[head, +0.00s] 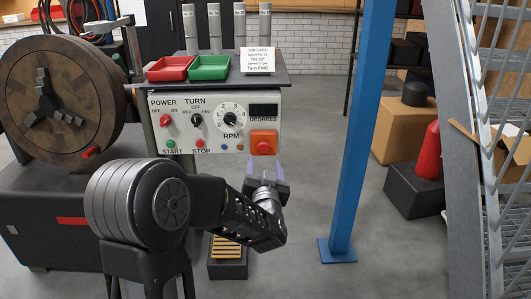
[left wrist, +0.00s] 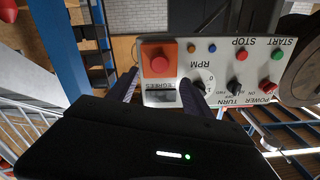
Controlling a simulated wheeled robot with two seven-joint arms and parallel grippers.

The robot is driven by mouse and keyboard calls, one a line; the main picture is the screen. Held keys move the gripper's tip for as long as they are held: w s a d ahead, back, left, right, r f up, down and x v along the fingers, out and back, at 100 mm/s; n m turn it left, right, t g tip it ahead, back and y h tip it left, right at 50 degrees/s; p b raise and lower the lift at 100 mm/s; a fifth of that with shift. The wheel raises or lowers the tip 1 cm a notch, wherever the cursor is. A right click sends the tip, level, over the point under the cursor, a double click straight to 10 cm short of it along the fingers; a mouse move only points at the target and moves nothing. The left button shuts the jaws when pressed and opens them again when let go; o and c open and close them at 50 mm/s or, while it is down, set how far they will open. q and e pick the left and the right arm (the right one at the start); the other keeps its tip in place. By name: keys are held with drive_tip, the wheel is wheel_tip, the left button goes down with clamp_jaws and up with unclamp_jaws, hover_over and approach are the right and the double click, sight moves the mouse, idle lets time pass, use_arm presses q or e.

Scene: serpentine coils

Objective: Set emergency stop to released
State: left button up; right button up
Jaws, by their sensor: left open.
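The emergency stop is a red round button (head: 264,147) on an orange plate at the lower right of the white control panel (head: 180,107). In the left wrist view, which shows the panel upside down, the emergency stop (left wrist: 158,60) lies between and beyond my fingertips. My left gripper (head: 267,172) is open and empty, just below the button in the head view. Its two dark fingers (left wrist: 158,84) also show in the left wrist view, apart from each other. I cannot tell whether they touch the panel. My right gripper is not in view.
A red tray (head: 170,70) and a green tray (head: 209,68) stand on the shelf above the panel. A large chuck (head: 65,100) is at the left. A blue post (head: 357,130) stands to the right. The floor between panel and post is clear.

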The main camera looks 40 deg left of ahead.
sight(264, 148)
use_arm(q)
drive_tip(key=b+x, duration=0.1)
drive_tip(key=x, duration=0.6)
drive_tip(key=shift+f+b, duration=0.1)
drive_tip(key=shift+b, duration=0.2)
drive_tip(key=shift+w+a, duration=0.25)
drive_tip(key=shift+w, duration=0.05)
drive_tip(key=shift+c, duration=0.3)
clamp_jaws()
